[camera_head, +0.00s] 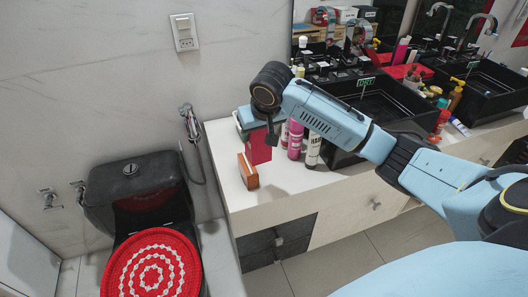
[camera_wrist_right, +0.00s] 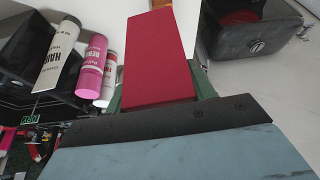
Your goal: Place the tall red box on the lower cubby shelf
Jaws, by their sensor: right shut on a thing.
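The tall red box (camera_head: 258,147) is upright at the left end of the counter, below my right gripper (camera_head: 271,132). I cannot tell whether the box's bottom touches the counter. The cubby (camera_head: 276,243) is a dark opening with a divider in the cabinet front under the counter, below and right of the box. My left gripper is out of view.
A small brown-orange box (camera_head: 248,171) stands near the counter's left edge. Pink (camera_head: 295,141) and white (camera_head: 313,150) bottles stand close right of the red box. Black sinks (camera_head: 382,103) lie further right. A toilet with a red cover (camera_head: 152,265) stands left.

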